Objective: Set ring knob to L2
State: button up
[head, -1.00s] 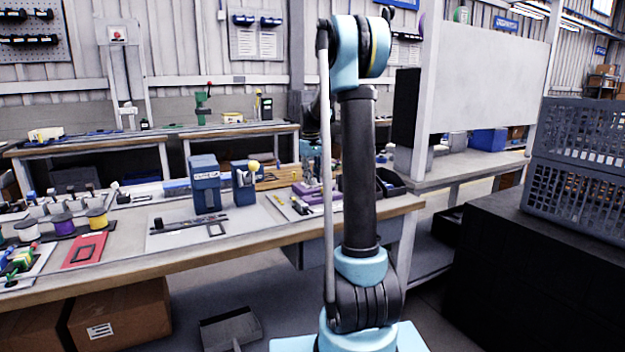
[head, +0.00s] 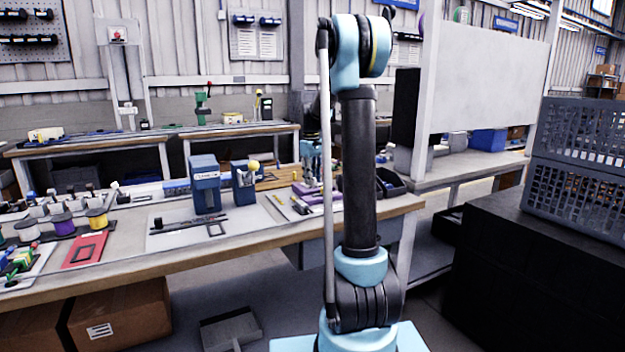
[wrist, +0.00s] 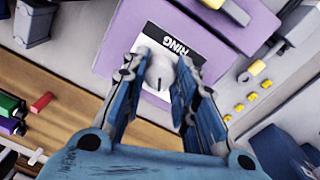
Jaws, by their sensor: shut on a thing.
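The ring knob (wrist: 159,72) is a round grey-white knob on a white plate. The plate is on a purple box (wrist: 215,22) with a black label reading RING (wrist: 178,45). In the wrist view my gripper (wrist: 160,75) has a finger on each side of the knob and is shut on it. A small dark mark shows on the knob's lower side. The fingers hide parts of the plate, and I cannot read any L2 mark. In the head view the purple box (head: 308,189) is on the bench, partly hidden by my arm.
A blue box (head: 205,185) and a blue holder (head: 245,187) stand left of the purple box on the workbench (head: 150,262). In the wrist view, yellow buttons (wrist: 252,97) lie to the right and red and green pieces (wrist: 41,102) to the left.

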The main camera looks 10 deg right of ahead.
jog(key=o, duration=1)
jog(key=shift+w, duration=0.1)
jog(key=shift+o, duration=0.2)
jog(key=shift+r, duration=0.1)
notch_tip(320, 180, up, 12)
jog(key=shift+a, duration=0.2)
jog(key=shift+s, duration=0.25)
